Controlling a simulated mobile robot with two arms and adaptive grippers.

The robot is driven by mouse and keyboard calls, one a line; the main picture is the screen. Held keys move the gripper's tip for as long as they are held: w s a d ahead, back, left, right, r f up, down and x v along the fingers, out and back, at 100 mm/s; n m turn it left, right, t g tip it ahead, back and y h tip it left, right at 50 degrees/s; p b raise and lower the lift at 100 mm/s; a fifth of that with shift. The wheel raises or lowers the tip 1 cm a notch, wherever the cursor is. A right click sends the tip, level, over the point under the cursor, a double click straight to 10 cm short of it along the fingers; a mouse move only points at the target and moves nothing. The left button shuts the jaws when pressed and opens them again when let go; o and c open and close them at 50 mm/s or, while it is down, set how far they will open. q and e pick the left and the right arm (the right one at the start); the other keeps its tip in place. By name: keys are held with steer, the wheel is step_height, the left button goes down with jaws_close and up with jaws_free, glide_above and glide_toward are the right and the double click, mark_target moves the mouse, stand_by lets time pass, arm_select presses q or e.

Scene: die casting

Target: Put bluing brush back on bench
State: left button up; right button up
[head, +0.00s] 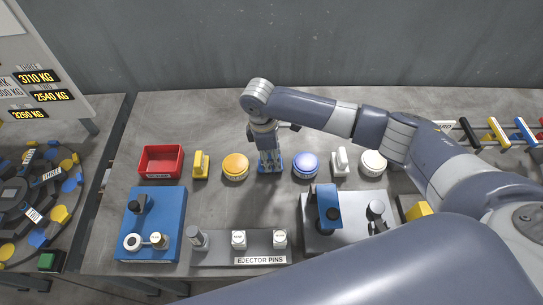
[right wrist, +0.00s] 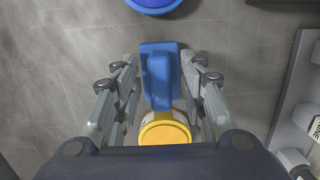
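The blue bluing brush (right wrist: 160,75) stands on the grey bench (head: 110,235) between the yellow round tin (head: 235,165) and the blue round tin (head: 305,165). My right gripper (head: 270,166) points down over the brush, and its fingers hide much of it in the head view. In the right wrist view, my right gripper (right wrist: 160,85) has its fingers on both sides of the brush, with visible gaps. It is open. The yellow tin (right wrist: 165,131) and the blue tin (right wrist: 153,3) also show there. My left gripper is not in view.
A yellow brush (head: 201,166), a white brush (head: 341,162), a white tin (head: 373,163) and a red bin (head: 161,162) share the row. Blue (head: 150,220) and grey fixtures and the ejector pins rack (head: 215,258) stand in front. The bench behind the row is clear.

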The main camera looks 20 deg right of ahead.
step_height(320, 180, up, 12)
steer(key=a+b, duration=0.1)
steer(key=b, duration=0.1)
steer(key=shift+w+a, duration=0.2)
steer(key=shift+w, duration=0.05)
steer(key=shift+f, duration=0.1)
